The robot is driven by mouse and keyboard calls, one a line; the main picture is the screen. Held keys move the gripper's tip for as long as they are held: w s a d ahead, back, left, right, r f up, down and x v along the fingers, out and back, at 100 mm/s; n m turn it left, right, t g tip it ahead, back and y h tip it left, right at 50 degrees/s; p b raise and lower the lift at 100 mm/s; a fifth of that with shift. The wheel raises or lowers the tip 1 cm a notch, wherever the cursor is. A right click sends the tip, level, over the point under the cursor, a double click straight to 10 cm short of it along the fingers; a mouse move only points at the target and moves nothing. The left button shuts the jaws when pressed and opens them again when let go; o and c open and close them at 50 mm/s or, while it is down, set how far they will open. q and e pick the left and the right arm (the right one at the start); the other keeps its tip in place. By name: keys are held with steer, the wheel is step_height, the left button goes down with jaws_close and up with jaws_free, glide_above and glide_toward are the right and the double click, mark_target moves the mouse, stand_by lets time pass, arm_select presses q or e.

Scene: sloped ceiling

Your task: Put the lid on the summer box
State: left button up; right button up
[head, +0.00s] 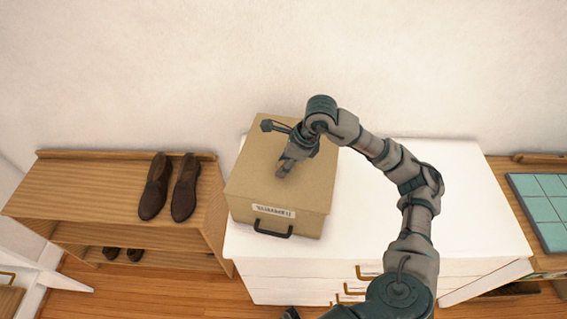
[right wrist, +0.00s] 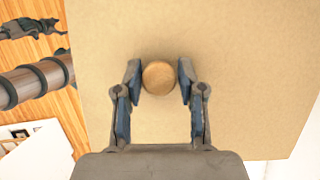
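The tan box (head: 245,214) stands on the white dresser, with a pale label (head: 273,211) too small to read and a dark front handle (head: 272,230). The flat tan lid (head: 252,165) lies over the box top, its edges roughly lined up with the box. I cannot tell whether it is fully seated. My right gripper (head: 283,172) is over the lid's middle. In the right wrist view, my right gripper (right wrist: 160,72) has its fingers close on both sides of the round wooden knob (right wrist: 159,78) and looks shut on it.
The white dresser top (head: 440,215) is clear right of the box. A wooden shoe rack (head: 90,185) with brown shoes (head: 170,188) stands left of it. A wooden unit with a teal tiled panel (head: 545,205) stands at right. The wall is close behind.

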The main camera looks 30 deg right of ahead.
steer(key=shift+o, duration=1.2)
steer(key=shift+a, duration=0.15)
steer(key=shift+a+r, duration=0.15)
steer(key=shift+a, duration=0.4)
steer(key=shift+r, duration=0.15)
steer(key=v, duration=1.1)
steer(key=shift+r, duration=0.25)
steer(key=shift+s, duration=0.15)
